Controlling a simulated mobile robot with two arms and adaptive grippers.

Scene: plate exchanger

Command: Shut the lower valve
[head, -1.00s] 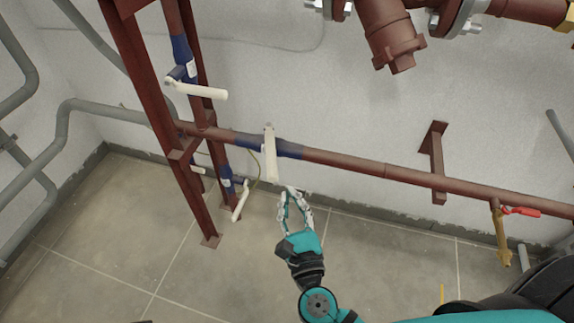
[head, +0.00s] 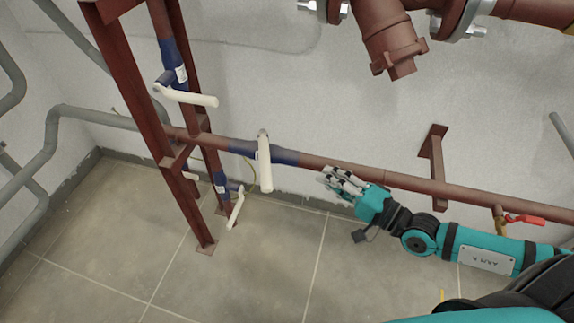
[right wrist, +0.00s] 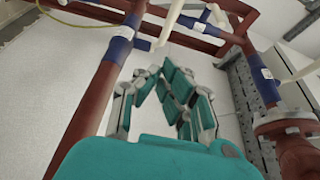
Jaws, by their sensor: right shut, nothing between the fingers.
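Three valves with long cream handles show in the head view. The lowest handle (head: 236,209) slants downward beside a blue pipe section (head: 221,181) near the floor. A middle handle (head: 265,165) hangs down across the blue section of the horizontal red pipe. An upper handle (head: 190,96) points right from the blue part of the upright pipe. My right gripper (head: 332,182) is shut and empty, to the right of the middle handle and apart from it, just below the horizontal pipe. Its fingers (right wrist: 165,78) also show in the right wrist view. My left gripper is not in view.
The horizontal red pipe (head: 400,181) runs along the wall above my right gripper. A red bracket (head: 437,165) and a small red-handled valve (head: 523,219) are to the right. A red steel frame (head: 135,90) stands left. The tiled floor (head: 270,270) in front is clear.

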